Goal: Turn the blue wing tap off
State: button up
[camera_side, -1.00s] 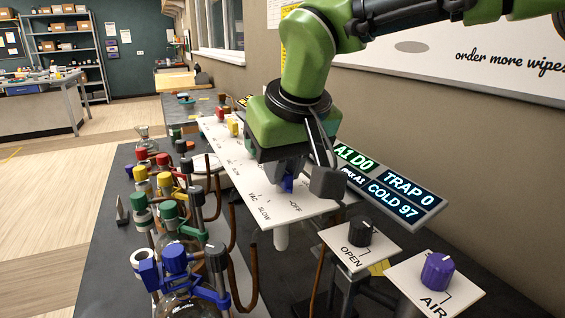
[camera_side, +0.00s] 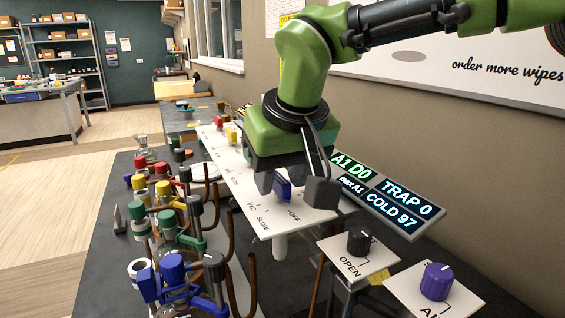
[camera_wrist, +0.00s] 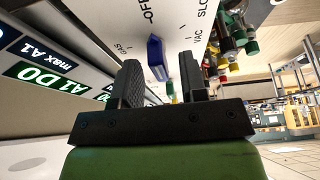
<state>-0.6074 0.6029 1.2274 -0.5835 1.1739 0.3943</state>
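The blue wing tap (camera_side: 283,188) stands on the white sloping panel (camera_side: 262,218), close to the "-OFF" mark. Its raised wing shows as a narrow upright bar in the side view. In the wrist view the tap (camera_wrist: 156,56) appears between my two fingers, with its long axis roughly up the picture. My gripper (camera_side: 293,187) is open, one finger on either side of the tap as seen. A gap shows between the tap and each finger in the wrist view (camera_wrist: 160,65). How deep the fingers reach around it is hard to tell.
Red and yellow taps (camera_side: 231,134) stand farther along the panel. Glassware with coloured caps (camera_side: 172,268) crowds the left. A lit display (camera_side: 388,195) lies just right of my gripper. A black knob (camera_side: 359,242) and a purple knob (camera_side: 437,281) sit on front plates.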

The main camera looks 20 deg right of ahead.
jog(key=v, duration=1)
jog(key=shift+f, duration=0.15)
jog(key=s+d+r+y, duration=0.15)
jog(key=s+d, duration=0.25)
jog(key=d, duration=0.4)
jog(key=s+d+f+m+t, duration=0.1)
jog(key=s+d+f+m, duration=0.1)
jog(key=s+d, duration=0.3)
jog(key=s+d+f+m+t, duration=0.1)
jog(key=s+d+f, duration=0.3)
jog(key=s, duration=0.5)
jog(key=shift+s+d+m+t, duration=0.25)
jog(key=shift+d+m+t, duration=0.2)
jog(key=shift+d, duration=0.2)
jog(key=shift+y, duration=0.25)
